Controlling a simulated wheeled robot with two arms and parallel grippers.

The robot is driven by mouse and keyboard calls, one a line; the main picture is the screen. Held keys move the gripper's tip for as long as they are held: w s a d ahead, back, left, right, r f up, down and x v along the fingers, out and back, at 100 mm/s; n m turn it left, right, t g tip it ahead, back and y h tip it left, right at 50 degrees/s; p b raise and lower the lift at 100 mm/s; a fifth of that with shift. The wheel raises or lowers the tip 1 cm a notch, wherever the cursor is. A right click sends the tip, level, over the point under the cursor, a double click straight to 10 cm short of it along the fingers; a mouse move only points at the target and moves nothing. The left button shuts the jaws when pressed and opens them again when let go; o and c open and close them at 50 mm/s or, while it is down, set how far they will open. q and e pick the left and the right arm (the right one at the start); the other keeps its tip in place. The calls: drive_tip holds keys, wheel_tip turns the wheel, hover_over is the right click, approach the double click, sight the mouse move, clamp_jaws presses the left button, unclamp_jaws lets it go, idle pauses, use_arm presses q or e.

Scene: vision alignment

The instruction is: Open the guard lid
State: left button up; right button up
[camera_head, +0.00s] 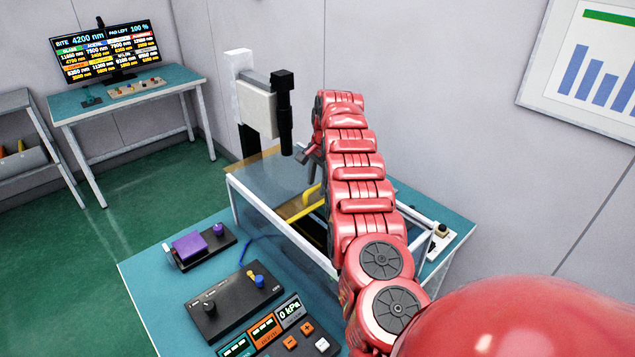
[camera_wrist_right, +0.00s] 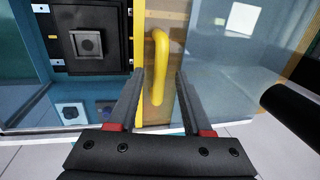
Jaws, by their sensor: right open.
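The guard is a clear-walled enclosure (camera_head: 262,185) on the teal bench, partly hidden behind my right arm. A yellow handle (camera_head: 303,207) shows inside its outline, and in the right wrist view the yellow bar handle (camera_wrist_right: 160,62) stands beside a yellow edge strip (camera_wrist_right: 138,45). My right gripper (camera_wrist_right: 158,78) is open, its two fingers on either side of the handle's lower end in that view. I see no grip on the handle, and contact cannot be told. In the head view the right gripper (camera_head: 310,158) is small and partly hidden by its arm. I cannot tell how far the lid is open.
A black camera-like post (camera_head: 284,110) stands close behind my right gripper. A black control box (camera_head: 235,300), a purple-topped device (camera_head: 190,246) and a pressure panel (camera_head: 275,330) lie on the front of the bench. A monitor (camera_head: 107,52) stands on a far table.

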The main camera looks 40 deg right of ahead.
drive_tip(key=shift+r, duration=0.1)
drive_tip(key=shift+r, duration=0.3)
drive_tip(key=s+r+p, duration=0.1)
drive_tip(key=r, duration=0.7)
drive_tip(key=s+r+p, duration=0.2)
drive_tip(key=r, duration=0.6)
drive_tip(key=shift+s+d+r, duration=0.15)
drive_tip(key=shift+s+r, duration=0.05)
drive_tip(key=shift+s, duration=0.05)
drive_tip(key=shift+f, duration=0.1)
